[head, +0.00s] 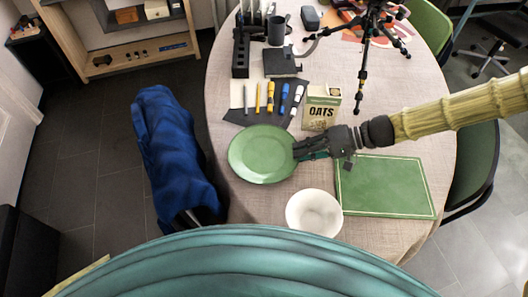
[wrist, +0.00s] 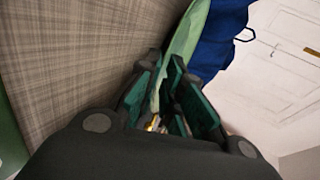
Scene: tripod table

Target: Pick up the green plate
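The round green plate (head: 258,152) is at the left side of the table in the head view, near the table edge. In the wrist view the plate (wrist: 187,32) shows nearly edge-on, a pale green strip running down between my fingers. My gripper (head: 299,150) reaches in from the right and meets the plate's right rim. In the wrist view its fingertips (wrist: 165,62) lie close on both sides of the rim and look shut on it. I cannot tell whether the plate touches the table.
A white bowl (head: 314,213) stands just below the plate, and a green board (head: 385,187) lies to the right. An oats box (head: 321,107) and several markers (head: 270,97) are behind. A tripod (head: 364,60) stands further back. Blue cloth (head: 175,145) is left of the table.

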